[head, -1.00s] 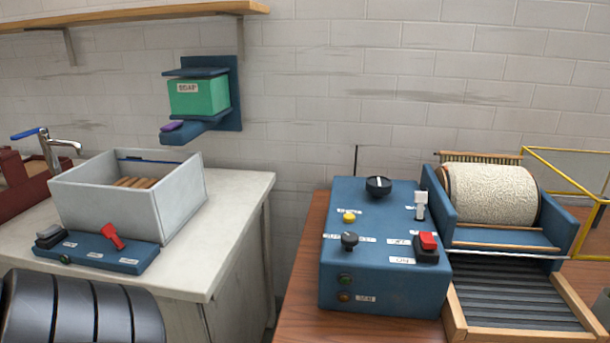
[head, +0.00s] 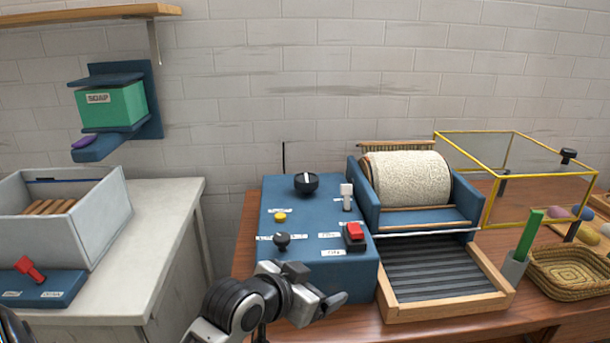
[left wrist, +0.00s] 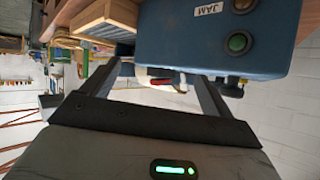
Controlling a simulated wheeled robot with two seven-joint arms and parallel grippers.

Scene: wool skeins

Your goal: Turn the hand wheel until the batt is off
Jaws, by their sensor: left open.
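The batt (head: 405,180) is a cream, textured layer of wool wrapped around the drum of the blue carding machine (head: 366,202). I cannot pick out a hand wheel for certain; a round black knob (head: 306,183) with a white mark sits on top of the blue control box (head: 358,274). My left gripper (head: 318,288) is open in front of this box, touching nothing that I can make out. In the left wrist view its two fingers (left wrist: 155,90) stand apart below the box front (left wrist: 180,40), with blurred red and white parts beyond. My right gripper is not in view.
A ribbed tray (head: 435,272) lies before the drum. A yellow-framed clear guard (head: 480,222), a green-handled tool (head: 528,235) and a wicker basket (head: 570,272) stand right. A grey bin (head: 95,225) is on the left counter, below a green soap box (head: 112,105).

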